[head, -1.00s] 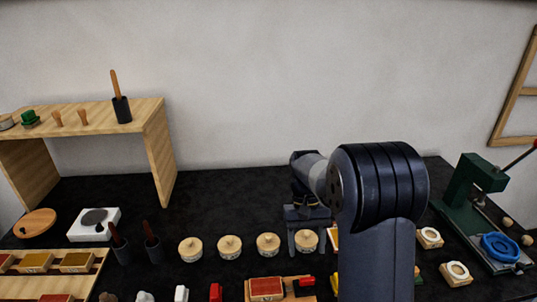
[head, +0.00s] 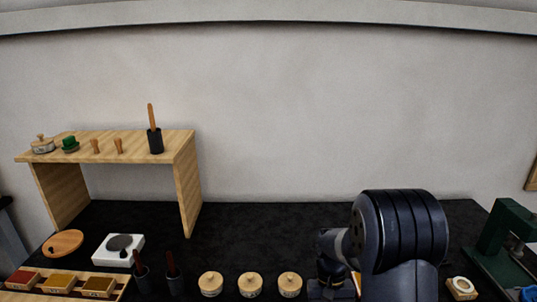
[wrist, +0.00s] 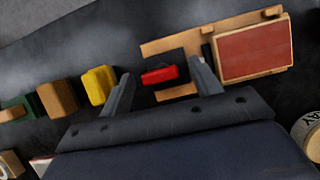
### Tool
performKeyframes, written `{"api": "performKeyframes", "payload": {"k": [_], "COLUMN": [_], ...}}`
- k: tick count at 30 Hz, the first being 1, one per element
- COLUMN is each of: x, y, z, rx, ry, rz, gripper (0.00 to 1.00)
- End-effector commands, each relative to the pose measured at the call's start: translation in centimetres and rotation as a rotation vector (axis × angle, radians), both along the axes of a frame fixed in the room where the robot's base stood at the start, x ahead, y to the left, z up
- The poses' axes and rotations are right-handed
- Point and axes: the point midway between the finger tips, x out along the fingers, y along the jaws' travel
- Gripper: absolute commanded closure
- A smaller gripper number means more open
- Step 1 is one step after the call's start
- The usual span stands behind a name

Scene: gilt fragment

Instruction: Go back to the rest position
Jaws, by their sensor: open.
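My gripper (wrist: 162,88) shows in the wrist view with its two fingers spread apart and nothing held between them. Beyond the fingertips lies a small red block (wrist: 160,75) on a dark and wooden holder, seen between the fingers. Whether the fingers touch anything there is unclear, but they look apart from it. In the head view my arm stands at the lower right, and the fingers are hidden behind it or out of the frame.
A red pad in a wooden tray (wrist: 254,52) lies right of the fingers, and a yellow block (wrist: 99,85) lies left. In the head view, several lidded round tins (head: 250,285) line the front, a wooden shelf (head: 187,175) stands left, and a green press (head: 500,235) stands right.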

Motion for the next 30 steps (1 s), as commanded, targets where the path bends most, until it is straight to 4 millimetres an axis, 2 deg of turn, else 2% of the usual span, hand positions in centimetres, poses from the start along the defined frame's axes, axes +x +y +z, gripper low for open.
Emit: {"api": "performKeyframes", "payload": {"k": [5, 8, 21, 30], "x": [0.5, 1.1, 4.3, 1.6], "y": [0.0, 0.0, 0.0, 0.0], "z": [1.0, 2.3, 10.2, 4.1], "rx": [0.000, 0.000, 0.000, 0.000], "ry": [-0.005, -0.005, -0.004, 0.005], "rz": [0.013, 0.013, 0.012, 0.012], "gripper": [0.40, 0.40, 0.40, 0.40]}}
